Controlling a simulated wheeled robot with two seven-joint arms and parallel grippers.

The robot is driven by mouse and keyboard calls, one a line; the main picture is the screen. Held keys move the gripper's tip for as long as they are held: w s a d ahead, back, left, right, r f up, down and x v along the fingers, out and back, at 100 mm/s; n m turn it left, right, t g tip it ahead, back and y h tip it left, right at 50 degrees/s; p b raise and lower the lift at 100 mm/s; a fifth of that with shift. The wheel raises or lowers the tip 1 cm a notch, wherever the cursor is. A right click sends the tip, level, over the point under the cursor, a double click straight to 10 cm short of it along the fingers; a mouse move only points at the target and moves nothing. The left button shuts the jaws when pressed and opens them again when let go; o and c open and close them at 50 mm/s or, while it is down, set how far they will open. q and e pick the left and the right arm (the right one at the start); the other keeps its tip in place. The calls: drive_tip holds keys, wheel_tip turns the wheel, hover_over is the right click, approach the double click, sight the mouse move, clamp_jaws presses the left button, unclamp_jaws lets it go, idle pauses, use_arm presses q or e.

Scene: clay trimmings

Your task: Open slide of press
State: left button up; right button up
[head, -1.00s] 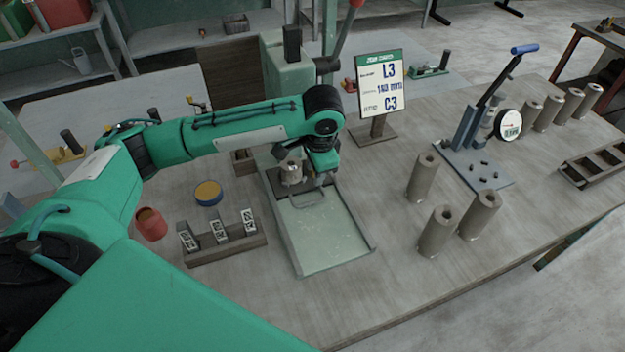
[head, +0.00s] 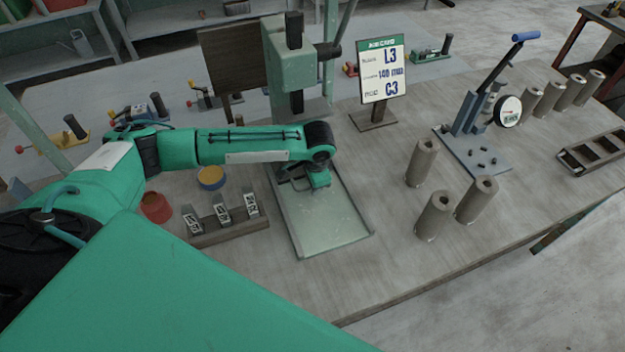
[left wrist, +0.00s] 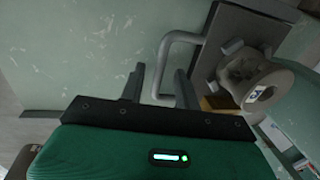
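The green press (head: 292,70) stands at the back, with a long pale green bed (head: 335,220) reaching forward. In the left wrist view, the slide is a dark plate (left wrist: 212,55) with a grey U-shaped handle (left wrist: 168,45) and a round grey fitting (left wrist: 250,75) on it. I see no grip on the bar. My right gripper is out of view.
A rack of labelled blocks (head: 228,232), a red cup (head: 156,208) and a yellow-topped tin (head: 211,178) stand left of the bed. Grey clay cylinders (head: 434,215) and a blue-handled lever tool (head: 480,130) stand right. A sign (head: 382,70) stands behind.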

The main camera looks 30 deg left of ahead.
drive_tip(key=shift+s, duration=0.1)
use_arm(q)
clamp_jaws()
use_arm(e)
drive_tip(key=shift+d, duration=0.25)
